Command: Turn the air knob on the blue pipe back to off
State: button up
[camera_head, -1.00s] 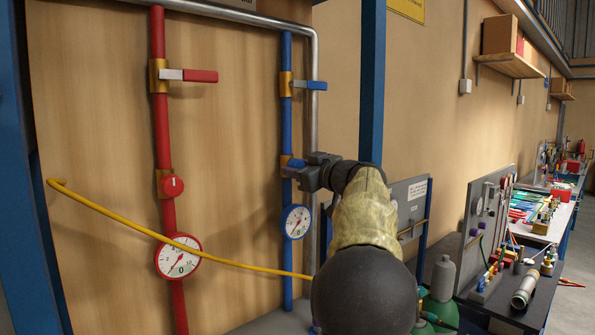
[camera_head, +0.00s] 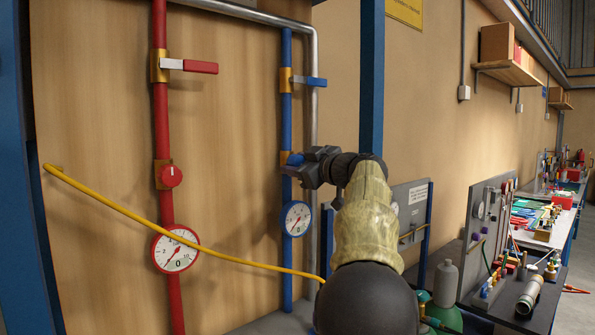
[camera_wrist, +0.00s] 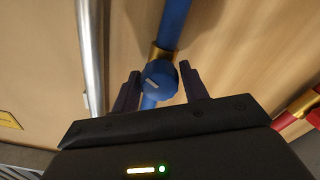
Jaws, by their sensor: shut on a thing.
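The blue knob (camera_wrist: 160,79) sits on a brass fitting on the blue pipe (camera_wrist: 174,20). It is round, with a pale mark line on its face, which lies slanted in the wrist view. My gripper (camera_wrist: 159,71) has one dark finger on each side of the knob and is shut on it. In the head view my gripper (camera_head: 297,168) reaches the blue pipe (camera_head: 287,130) from the right and hides part of the knob (camera_head: 293,159). A blue-rimmed gauge (camera_head: 296,218) sits just below on the same pipe; its reading is too small to tell.
A blue lever valve (camera_head: 310,82) is above my gripper. The red pipe (camera_head: 161,115) on the left carries a red lever (camera_head: 200,67), a red knob (camera_head: 171,176) and a gauge (camera_head: 176,250). A yellow hose (camera_head: 120,208) crosses in front. A grey pipe (camera_head: 313,105) runs close right.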

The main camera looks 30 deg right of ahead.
jog(key=shift+o, duration=0.3)
jog(key=shift+n, duration=0.4)
jog(key=shift+o, duration=0.5)
jog(key=shift+s+d+f+n+b, duration=0.1)
jog(key=shift+n+b, duration=0.6)
jog(key=shift+b, duration=0.6)
jog(key=shift+o, duration=0.2)
jog(key=shift+n+b, duration=0.6)
jog(key=shift+b, duration=0.05)
jog(key=shift+r+n, duration=0.2)
jog(key=shift+n, duration=0.1)
jog(key=shift+f+n+b, duration=0.15)
jog(key=shift+n+b, duration=0.65)
jog(key=shift+b, duration=0.1)
jog(key=shift+n+b, duration=0.35)
jog(key=shift+n, duration=0.35)
